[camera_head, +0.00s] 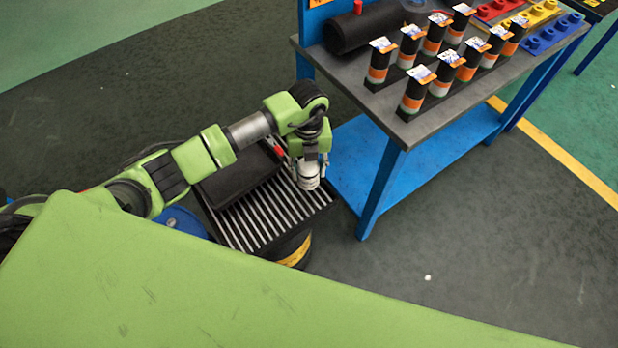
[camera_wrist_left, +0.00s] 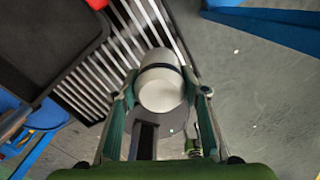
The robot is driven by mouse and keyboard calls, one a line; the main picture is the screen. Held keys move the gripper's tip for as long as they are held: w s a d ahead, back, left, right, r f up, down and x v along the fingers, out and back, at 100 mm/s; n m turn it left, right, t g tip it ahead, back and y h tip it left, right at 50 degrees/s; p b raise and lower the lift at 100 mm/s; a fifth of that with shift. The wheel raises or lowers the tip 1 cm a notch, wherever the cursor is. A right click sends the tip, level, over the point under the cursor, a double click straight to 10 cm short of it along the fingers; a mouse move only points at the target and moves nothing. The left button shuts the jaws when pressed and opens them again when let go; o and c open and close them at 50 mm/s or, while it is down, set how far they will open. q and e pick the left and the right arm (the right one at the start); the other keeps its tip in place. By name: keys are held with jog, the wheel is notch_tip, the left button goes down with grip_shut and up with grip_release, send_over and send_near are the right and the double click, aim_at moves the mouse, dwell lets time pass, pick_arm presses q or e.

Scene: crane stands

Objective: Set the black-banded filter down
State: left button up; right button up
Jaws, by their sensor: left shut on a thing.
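The black-banded filter (camera_wrist_left: 160,90) is a pale cylinder with a dark band near its far end in the left wrist view. It sits between the fingers of my left gripper (camera_wrist_left: 163,100), which is shut on it. In the head view the filter (camera_head: 308,177) hangs below my left gripper (camera_head: 309,165), over the right end of a slatted grate (camera_head: 262,216). I cannot tell whether its bottom touches the grate. My right gripper is not in view.
A black tray (camera_head: 238,177) lies on the left part of the grate. A drum with a yellow band (camera_head: 295,250) stands under it. A blue-framed table (camera_head: 440,118) with several banded cylinders stands to the right. Open floor (camera_head: 450,250) lies in front of the table.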

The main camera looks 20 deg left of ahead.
pick_arm(q)
jog(key=f+b, duration=0.1)
jog(key=f, duration=0.1)
jog(key=f+b, duration=0.1)
jog(key=shift+w+d+f+b, duration=0.1)
jog(key=shift+w+f+b, duration=0.1)
jog(key=shift+f+b, duration=0.2)
jog(key=shift+r, duration=0.15)
jog(key=shift+f, duration=0.2)
jog(key=o, duration=1.4)
jog(key=shift+c, duration=0.2)
jog(key=shift+r, duration=0.1)
